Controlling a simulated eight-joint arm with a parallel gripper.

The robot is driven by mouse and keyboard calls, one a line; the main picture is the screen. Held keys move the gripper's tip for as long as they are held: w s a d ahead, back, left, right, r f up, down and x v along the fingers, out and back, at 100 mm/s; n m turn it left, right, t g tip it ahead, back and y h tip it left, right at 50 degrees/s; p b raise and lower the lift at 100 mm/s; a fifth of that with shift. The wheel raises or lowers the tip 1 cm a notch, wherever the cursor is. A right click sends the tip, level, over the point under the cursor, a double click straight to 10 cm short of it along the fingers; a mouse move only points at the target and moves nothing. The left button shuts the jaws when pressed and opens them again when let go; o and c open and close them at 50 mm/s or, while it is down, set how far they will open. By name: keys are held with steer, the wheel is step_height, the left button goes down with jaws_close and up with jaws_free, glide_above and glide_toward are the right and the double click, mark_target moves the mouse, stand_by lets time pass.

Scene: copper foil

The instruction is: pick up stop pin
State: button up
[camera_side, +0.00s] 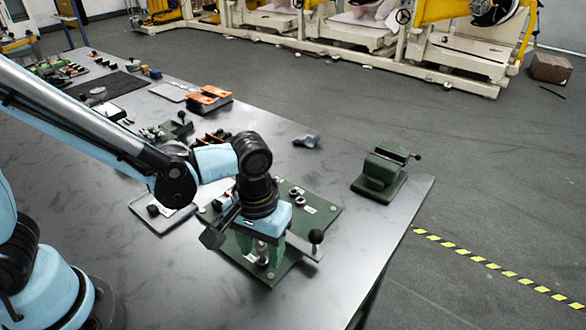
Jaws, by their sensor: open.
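My gripper (262,238) points down over a dark green fixture plate (322,212) near the front of the table. Its jaws are open. A small silver pin-like part (262,250) stands below and between the jaws, partly hidden by the gripper; I cannot tell for sure that it is the stop pin. Other small round silver parts (297,191) sit on the plate behind the gripper. A black ball knob (316,237) rises just right of the gripper. I cannot tell whether the gripper touches anything.
A green vise (384,174) stands near the table's right corner. A grey crumpled piece (306,141) lies behind the plate. A shallow grey tray (160,218) is at the left, and orange-topped blocks (209,99) are farther back. The table between plate and vise is clear.

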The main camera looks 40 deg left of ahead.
jaws_close()
steer(key=shift+r, duration=0.1)
stand_by(0.3)
